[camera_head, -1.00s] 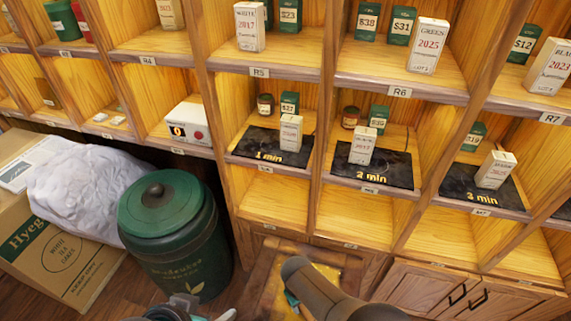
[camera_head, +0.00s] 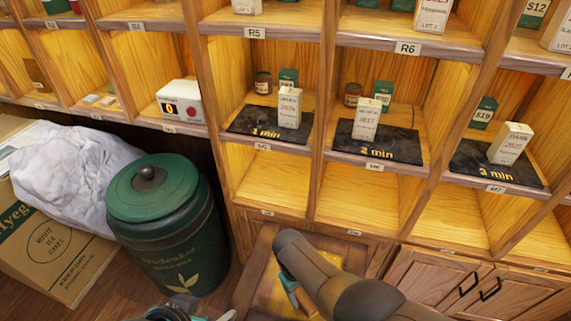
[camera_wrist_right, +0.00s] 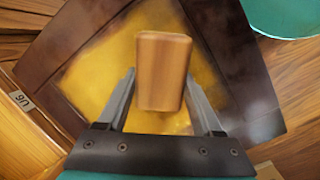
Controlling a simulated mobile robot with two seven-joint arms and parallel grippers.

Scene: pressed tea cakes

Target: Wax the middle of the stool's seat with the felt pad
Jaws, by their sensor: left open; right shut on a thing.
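The stool's seat (camera_wrist_right: 248,92) is a dark brown wooden square with a yellow patch over its middle, filling much of the right wrist view. In the head view the seat (camera_head: 254,268) is at the bottom centre, partly hidden by my right arm. My right gripper (camera_wrist_right: 161,78) is shut on a tan block, the felt pad (camera_wrist_right: 163,62), above the yellow patch. The pad's underside is hidden, so I cannot tell whether it touches the seat. In the head view my right gripper (camera_head: 292,289) shows only partly. My left gripper (camera_head: 190,310) is open at the bottom edge, partly cut off.
A green lidded bin (camera_head: 168,235) stands left of the stool, by a carton (camera_head: 55,250) and a white cloth bundle (camera_head: 75,175). Shelves with tea boxes, dark timed mats (camera_head: 375,143) and a white counter device (camera_head: 181,101) rise behind. Cupboard doors (camera_head: 470,285) are at right.

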